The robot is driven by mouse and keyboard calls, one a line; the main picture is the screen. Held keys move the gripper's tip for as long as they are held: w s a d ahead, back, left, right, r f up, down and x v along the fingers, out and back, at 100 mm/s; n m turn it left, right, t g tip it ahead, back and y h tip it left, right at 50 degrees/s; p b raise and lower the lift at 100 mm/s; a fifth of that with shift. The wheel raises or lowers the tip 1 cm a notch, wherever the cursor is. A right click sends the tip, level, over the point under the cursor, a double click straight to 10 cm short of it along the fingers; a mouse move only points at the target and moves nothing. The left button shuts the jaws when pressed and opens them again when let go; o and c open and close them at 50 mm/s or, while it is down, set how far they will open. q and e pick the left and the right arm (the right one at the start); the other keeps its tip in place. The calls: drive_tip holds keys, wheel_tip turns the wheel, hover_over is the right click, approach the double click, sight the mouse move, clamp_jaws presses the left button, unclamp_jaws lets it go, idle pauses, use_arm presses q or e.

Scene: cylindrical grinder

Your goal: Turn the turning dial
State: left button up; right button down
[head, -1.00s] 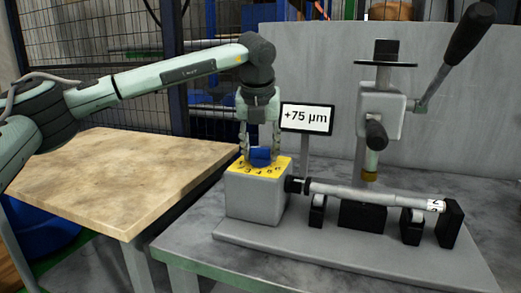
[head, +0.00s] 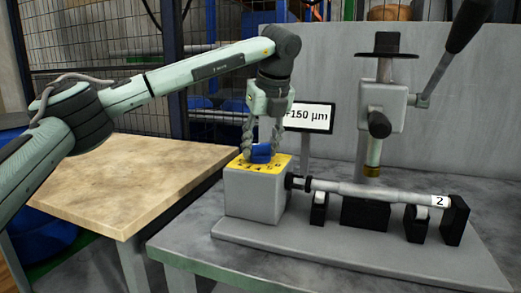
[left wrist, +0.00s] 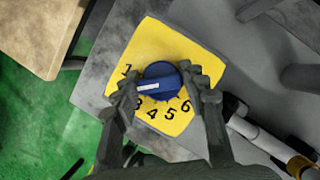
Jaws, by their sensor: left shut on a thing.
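The blue turning dial (head: 261,154) sits on a yellow numbered plate (head: 281,162) on top of a grey block (head: 256,196). My left gripper (head: 262,148) comes down from above and is shut on the dial. In the left wrist view, the fingers of my left gripper (left wrist: 164,92) are on both sides of the dial (left wrist: 162,82). Its white mark points left, toward the left finger, between the 1 and the 3; the finger hides the plate there. My right gripper is not in view.
A display (head: 309,117) reads 150 µm, its left edge hidden by my gripper. A grey shaft (head: 365,193) with a "2" label lies right of the block on black supports. A lever press (head: 383,105) stands behind. A wooden table (head: 130,180) is at left.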

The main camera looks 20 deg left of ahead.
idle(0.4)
use_arm(q)
drive_tip(key=o, duration=1.1)
drive_tip(key=v, duration=1.2)
drive_tip(key=shift+w, duration=0.1)
